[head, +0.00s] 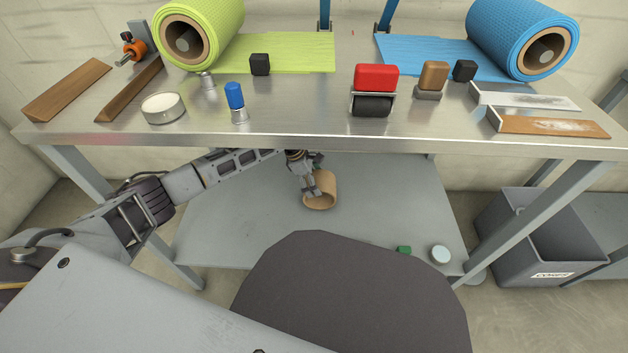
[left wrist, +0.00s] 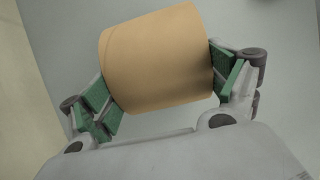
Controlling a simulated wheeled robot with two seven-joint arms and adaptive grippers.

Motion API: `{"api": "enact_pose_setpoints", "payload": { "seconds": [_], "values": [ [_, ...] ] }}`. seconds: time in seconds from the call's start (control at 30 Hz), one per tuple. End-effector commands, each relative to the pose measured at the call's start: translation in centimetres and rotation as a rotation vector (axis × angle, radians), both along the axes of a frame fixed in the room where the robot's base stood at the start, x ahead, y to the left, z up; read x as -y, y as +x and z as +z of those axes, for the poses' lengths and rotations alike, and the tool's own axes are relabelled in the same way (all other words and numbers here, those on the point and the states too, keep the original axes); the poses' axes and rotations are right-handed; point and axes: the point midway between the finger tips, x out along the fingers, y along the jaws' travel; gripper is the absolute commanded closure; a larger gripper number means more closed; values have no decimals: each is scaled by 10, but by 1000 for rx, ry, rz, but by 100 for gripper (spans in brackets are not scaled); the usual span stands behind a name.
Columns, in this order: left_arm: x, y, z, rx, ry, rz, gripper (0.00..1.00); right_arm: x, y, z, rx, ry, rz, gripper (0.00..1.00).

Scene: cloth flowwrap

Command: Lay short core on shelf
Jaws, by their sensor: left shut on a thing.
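The short core (head: 320,200) is a tan cardboard ring. My left gripper (head: 314,186) is shut on it under the tabletop, over the lower shelf (head: 230,225). In the left wrist view the core (left wrist: 157,60) sits between the green pads of my left gripper (left wrist: 160,85). In the head view the core is tilted, with its open end partly showing. I cannot tell whether it touches the shelf (left wrist: 50,35) or is held just above it. My right gripper is not in view.
The steel tabletop (head: 300,122) overhangs the shelf. A green block (head: 404,250) and a pale round tin (head: 440,254) are at the shelf's front right. A grey labelled bin (head: 535,245) stands right of the table. The shelf around the core is clear.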

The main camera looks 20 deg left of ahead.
Motion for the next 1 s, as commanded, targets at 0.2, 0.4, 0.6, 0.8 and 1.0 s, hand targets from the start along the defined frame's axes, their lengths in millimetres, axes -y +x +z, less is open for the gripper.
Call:
{"api": "enact_pose_setpoints", "payload": {
  "seconds": [0.2,0.4,0.6,0.8,1.0],
  "values": [
    [0,0,-1,1,-1,0,1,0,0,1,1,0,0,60],
    [0,0,-2,0,-1,0,0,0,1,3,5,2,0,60],
    [0,0,-2,0,1,0,0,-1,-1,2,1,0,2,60],
    [-3,0,5,1,0,0,0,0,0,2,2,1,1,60],
    [-11,-2,23,2,1,0,0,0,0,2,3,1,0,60]
  ]
}}
